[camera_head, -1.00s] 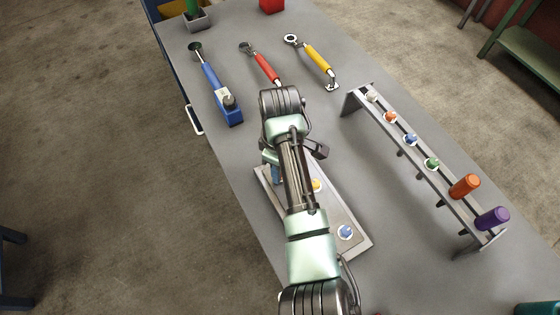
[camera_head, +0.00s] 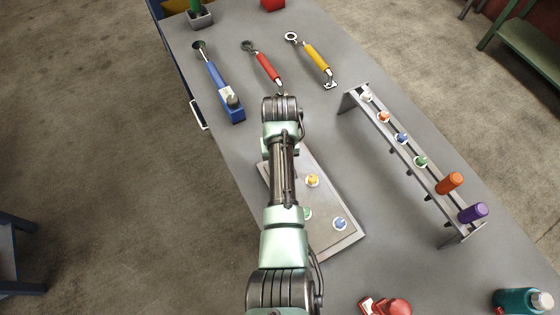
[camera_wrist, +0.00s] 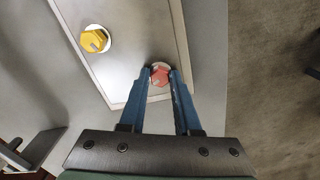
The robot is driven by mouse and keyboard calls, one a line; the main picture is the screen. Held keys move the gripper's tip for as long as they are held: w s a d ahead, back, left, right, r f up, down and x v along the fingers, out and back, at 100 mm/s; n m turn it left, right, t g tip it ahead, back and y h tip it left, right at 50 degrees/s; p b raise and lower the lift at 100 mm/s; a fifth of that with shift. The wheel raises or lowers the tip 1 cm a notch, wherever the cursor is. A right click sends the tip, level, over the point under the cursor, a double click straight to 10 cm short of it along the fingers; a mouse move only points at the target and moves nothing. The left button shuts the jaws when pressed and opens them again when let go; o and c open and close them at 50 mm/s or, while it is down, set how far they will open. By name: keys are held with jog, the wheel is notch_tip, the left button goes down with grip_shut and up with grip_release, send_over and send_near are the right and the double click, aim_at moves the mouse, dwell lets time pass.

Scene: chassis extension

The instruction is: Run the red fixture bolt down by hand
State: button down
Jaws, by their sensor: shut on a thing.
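The red fixture bolt (camera_wrist: 160,75) shows in the wrist view near a corner of the grey fixture plate, with a pale ring around its base. My gripper (camera_wrist: 160,80) has its two blue fingers on either side of the bolt's head, shut on it. In the head view my arm hides the red bolt and the fingers. The fixture plate (camera_head: 335,205) lies on the table, partly under my arm. A yellow bolt (camera_head: 313,181) sits on it and also shows in the wrist view (camera_wrist: 95,39). How deep the red bolt sits I cannot tell.
A green bolt (camera_head: 307,213) and a blue bolt (camera_head: 340,224) sit on the plate. A rack (camera_head: 440,190) with several coloured pieces stands to the right. Blue (camera_head: 217,80), red (camera_head: 265,66) and yellow (camera_head: 316,58) tools lie beyond. A red object (camera_head: 386,305) is near the front.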

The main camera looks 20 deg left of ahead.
jog(key=shift+a+m+p, duration=0.1)
jog(key=shift+m+p, duration=0.35)
jog(key=shift+m, duration=1.35)
jog(key=c, duration=0.6)
grip_release()
notch_tip(320, 180, up, 13)
jog(key=b, duration=0.1)
